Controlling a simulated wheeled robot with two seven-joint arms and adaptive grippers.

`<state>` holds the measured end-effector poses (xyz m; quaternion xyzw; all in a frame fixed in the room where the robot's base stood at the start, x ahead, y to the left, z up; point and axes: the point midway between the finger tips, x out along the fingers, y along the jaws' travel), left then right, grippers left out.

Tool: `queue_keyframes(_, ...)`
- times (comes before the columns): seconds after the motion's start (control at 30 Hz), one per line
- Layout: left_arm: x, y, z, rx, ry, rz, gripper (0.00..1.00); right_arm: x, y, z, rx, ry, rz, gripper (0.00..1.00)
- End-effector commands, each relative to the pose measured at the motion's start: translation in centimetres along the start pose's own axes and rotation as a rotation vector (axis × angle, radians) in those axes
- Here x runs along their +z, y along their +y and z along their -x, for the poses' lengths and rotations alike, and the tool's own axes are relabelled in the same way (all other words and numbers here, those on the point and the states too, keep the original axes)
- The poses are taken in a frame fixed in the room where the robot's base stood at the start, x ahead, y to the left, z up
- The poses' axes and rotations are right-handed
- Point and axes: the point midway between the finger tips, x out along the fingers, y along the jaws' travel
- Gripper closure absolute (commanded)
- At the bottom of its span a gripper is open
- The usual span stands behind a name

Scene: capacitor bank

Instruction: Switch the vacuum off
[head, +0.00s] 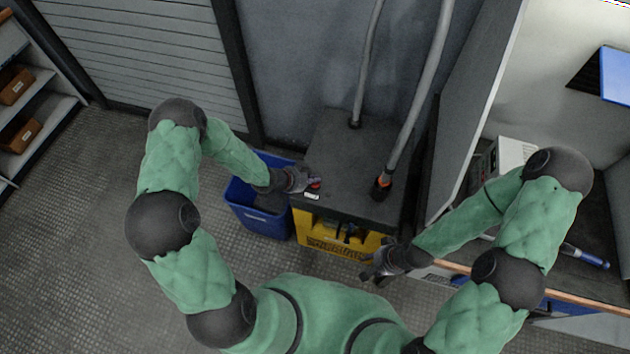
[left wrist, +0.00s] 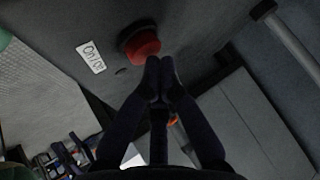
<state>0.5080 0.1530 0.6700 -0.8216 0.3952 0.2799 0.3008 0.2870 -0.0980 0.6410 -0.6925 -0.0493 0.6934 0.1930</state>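The vacuum is a yellow cabinet with a dark grey top (head: 345,150) in the middle of the head view. A red button (head: 315,184) sits near the top's front left corner, beside a small white label (head: 311,196). In the left wrist view the red button (left wrist: 141,45) is large and round, with the "On/Off" label (left wrist: 91,57) to its left. My left gripper (head: 309,181) is at the button; its fingertips (left wrist: 160,68) are together and empty, just beside it. I cannot tell whether they touch. My right gripper (head: 371,268) is in front of the vacuum, fingers apparently spread and empty.
Two grey hoses (head: 419,90) rise from the vacuum's top. A blue bin (head: 262,220) stands left of the vacuum, under my left forearm. A workbench with a wooden edge (head: 560,303) is on the right. Shelves with boxes (head: 18,85) stand far left.

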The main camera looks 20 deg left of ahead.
Motion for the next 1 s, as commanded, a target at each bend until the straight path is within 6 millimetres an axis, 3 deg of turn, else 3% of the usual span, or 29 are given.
queue_keyframes(0.53, -3.4, -1.5, 3.5, -0.002, 0.001, -0.001, 1.0, 0.1, -1.3, 3.6, 0.0, 0.0, 0.0, 0.6)
queue_keyframes(1.0, -3.5, -0.9, 3.6, 0.008, -0.009, 0.046, 1.0, 0.1, -1.3, 3.8, 0.0, 0.0, 0.0, 0.6)
